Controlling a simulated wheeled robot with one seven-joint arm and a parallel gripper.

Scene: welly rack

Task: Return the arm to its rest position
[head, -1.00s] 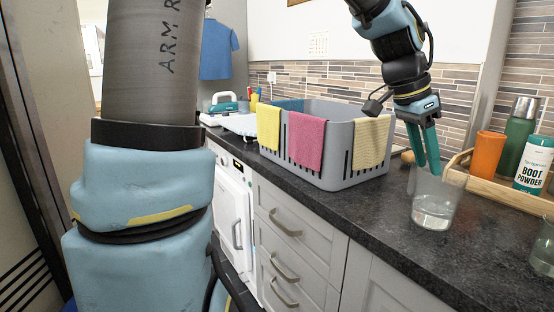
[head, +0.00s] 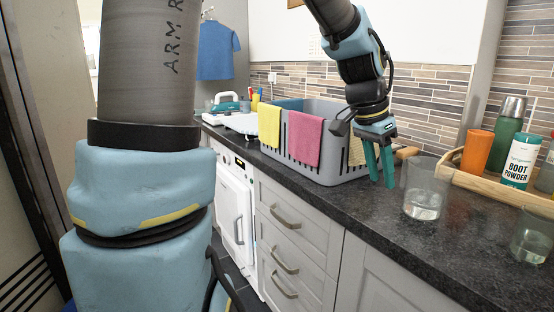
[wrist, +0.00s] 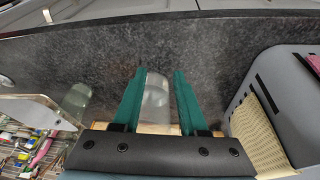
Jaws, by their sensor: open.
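My gripper (head: 380,183) is open, with its teal fingers pointing down and nothing between them. In the head view it hangs above the dark counter, left of a clear glass (head: 425,190) and in front of the right end of the grey basket. The glass stands upright on the counter with some clear liquid in the bottom. In the wrist view the fingers (wrist: 160,75) are spread apart and the glass (wrist: 156,100) shows beyond them, apart from the gripper.
The grey basket (head: 345,172) with yellow, pink and cream cloths is close beside my gripper. A wooden tray (head: 480,186) holds an orange cup (head: 476,150), a green flask (head: 506,130) and a boot powder bottle (head: 520,160). Another glass (head: 533,238) stands at right.

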